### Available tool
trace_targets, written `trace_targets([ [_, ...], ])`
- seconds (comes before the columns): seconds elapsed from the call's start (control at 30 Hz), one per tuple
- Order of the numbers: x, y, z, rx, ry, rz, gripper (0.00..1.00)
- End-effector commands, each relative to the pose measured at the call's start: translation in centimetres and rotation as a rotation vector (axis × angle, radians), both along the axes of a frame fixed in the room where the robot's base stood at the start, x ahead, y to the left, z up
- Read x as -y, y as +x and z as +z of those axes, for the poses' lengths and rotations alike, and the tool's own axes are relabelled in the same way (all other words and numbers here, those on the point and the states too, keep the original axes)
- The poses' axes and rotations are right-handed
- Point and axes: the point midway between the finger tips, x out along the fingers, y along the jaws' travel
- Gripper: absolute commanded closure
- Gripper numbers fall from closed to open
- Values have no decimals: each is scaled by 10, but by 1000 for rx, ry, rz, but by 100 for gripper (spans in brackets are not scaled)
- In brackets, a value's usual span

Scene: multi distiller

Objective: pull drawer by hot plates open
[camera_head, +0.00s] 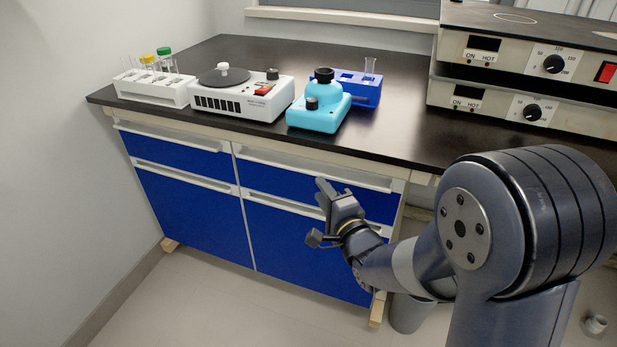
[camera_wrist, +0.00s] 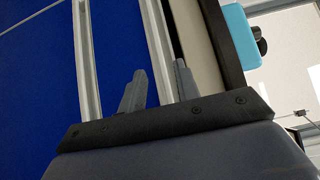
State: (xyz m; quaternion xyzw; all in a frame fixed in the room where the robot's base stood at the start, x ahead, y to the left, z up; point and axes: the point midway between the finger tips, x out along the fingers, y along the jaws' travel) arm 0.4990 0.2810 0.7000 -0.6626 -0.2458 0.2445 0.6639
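The blue upper right drawer (camera_head: 290,185) sits under the black countertop, on the side nearer the hot plates, and looks closed. Its pale handle strip (camera_head: 310,168) runs along the top edge; a pale strip also shows in the wrist view (camera_wrist: 154,40). My gripper (camera_head: 318,212) is in front of this drawer, with its fingers spread. In the wrist view my gripper (camera_wrist: 160,85) has one finger on each side of the pale strip, with gaps visible. Contact cannot be told. Two stacked hot plates (camera_head: 509,62) (camera_head: 505,105) stand on the counter at the right.
A tube rack (camera_head: 155,92), a white stirrer-like device (camera_head: 240,104), a cyan device (camera_head: 318,118) and a blue holder (camera_head: 366,90) stand on the counter. The black counter edge (camera_head: 250,138) overhangs the drawers. Floor in front of the left cabinet is clear.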

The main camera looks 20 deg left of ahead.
Motion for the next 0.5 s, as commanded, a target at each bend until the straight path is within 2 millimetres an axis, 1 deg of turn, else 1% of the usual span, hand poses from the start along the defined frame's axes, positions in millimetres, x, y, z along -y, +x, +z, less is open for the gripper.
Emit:
trace_targets([
  [0.03, -7, 7, -2, 0, 0, 1, 69],
  [0.2, -26, 30, -2, 0, -1, 0, 69],
  [0.4, -42, 49, -2, -1, -2, 0, 69],
  [0.5, -46, 54, -1, 0, -1, -1, 69],
])
